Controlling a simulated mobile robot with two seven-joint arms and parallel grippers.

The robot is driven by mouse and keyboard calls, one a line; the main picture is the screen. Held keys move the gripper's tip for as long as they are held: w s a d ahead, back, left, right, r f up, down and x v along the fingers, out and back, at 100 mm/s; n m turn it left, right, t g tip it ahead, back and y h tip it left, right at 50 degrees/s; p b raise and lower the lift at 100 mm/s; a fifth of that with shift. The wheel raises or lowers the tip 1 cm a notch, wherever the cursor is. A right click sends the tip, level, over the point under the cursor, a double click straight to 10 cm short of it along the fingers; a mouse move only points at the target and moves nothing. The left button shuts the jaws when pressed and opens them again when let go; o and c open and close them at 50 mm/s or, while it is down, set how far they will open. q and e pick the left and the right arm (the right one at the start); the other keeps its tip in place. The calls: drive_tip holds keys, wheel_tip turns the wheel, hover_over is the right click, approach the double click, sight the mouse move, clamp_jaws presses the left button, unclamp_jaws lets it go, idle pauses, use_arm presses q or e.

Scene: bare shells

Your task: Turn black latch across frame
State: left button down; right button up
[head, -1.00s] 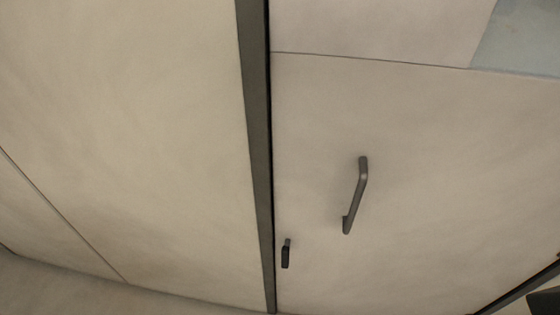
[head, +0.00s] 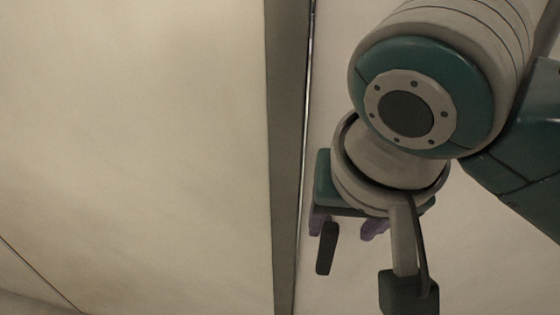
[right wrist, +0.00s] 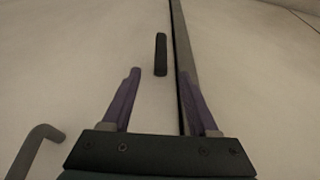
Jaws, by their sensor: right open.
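The black latch (head: 326,248) is a short dark bar on the pale door panel, just right of the dark upright frame (head: 285,150) in the head view. It lies roughly lengthwise along the frame, with a gap between them. In the right wrist view the latch (right wrist: 160,54) stands upright beside the frame strip (right wrist: 183,55). My right gripper (head: 346,227) is open and empty. Its purple fingers (right wrist: 159,74) point at the latch, which shows between and just beyond the tips in the right wrist view; contact cannot be told. My left gripper is out of view.
A grey bar handle (right wrist: 38,145) is on the door at the lower left of the right wrist view, near the gripper's side. The wide pale panel (head: 130,150) left of the frame is bare.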

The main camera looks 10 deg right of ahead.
sight(327, 244)
drive_tip(key=w+f+b, duration=0.1)
drive_tip(key=w+f, duration=0.1)
drive_tip(key=f, duration=0.1)
drive_tip(key=shift+w+b, duration=0.2)
drive_tip(key=shift+b, duration=0.15)
drive_tip(key=b+x, duration=0.3)
drive_tip(key=x, duration=0.6)
drive_tip(key=shift+w+d+f+b, duration=0.1)
drive_tip(key=shift+d+f+b, duration=0.1)
drive_tip(key=shift+f+b, duration=0.1)
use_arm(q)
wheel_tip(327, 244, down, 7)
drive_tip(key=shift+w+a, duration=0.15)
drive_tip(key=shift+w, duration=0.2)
use_arm(e)
drive_tip(key=shift+r, duration=0.1)
drive_tip(key=shift+c, duration=0.3)
clamp_jaws()
